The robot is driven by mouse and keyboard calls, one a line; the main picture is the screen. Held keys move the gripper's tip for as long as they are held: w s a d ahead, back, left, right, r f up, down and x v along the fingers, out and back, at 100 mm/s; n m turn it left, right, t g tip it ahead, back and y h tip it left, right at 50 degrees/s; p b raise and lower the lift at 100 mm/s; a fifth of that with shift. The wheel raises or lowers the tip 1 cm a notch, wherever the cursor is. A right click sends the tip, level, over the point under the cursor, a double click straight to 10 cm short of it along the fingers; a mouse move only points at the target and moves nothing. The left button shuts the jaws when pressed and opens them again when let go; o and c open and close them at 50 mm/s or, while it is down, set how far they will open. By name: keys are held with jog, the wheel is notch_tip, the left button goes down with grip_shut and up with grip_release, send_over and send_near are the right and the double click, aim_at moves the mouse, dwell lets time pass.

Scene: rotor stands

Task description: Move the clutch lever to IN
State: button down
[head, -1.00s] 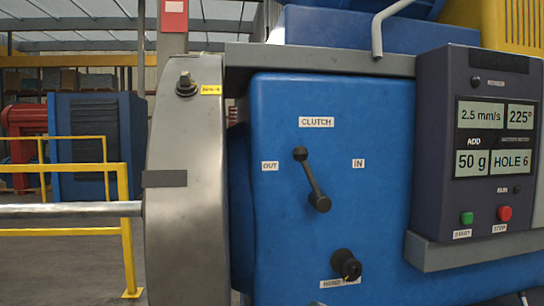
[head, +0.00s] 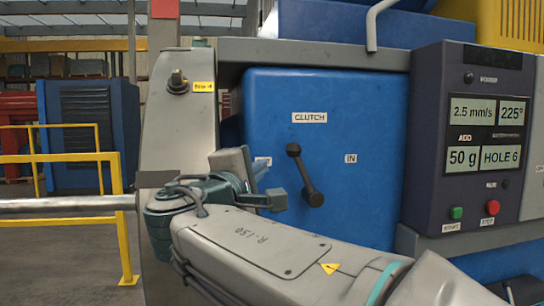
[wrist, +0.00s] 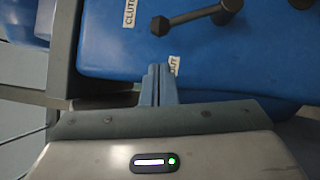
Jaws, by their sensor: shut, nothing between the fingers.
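The clutch lever (head: 304,176) is a dark lever on the blue panel, its knob (head: 293,150) up and left of its pivot, leaning to the OUT side. The IN label (head: 350,158) is on the panel to its right. The OUT label is mostly hidden behind my gripper in the head view, but part of it (wrist: 174,66) shows in the wrist view. My gripper (head: 263,168) is left of the lever. In the wrist view its fingers (wrist: 158,70) are shut and empty by the OUT label, apart from the lever (wrist: 195,21).
A control box (head: 470,150) with readouts and START and STOP buttons stands right of the panel. A grey upright housing (head: 180,120) is at left with a horizontal shaft (head: 70,203). My arm covers the lower panel. The panel around the IN label is clear.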

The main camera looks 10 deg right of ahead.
jog(key=f+p+x, duration=0.1)
jog(key=p+x, duration=0.2)
jog(key=x, duration=0.7)
jog(key=shift+r, duration=0.4)
jog(key=shift+d+r, duration=0.1)
jog(key=shift+r, duration=0.05)
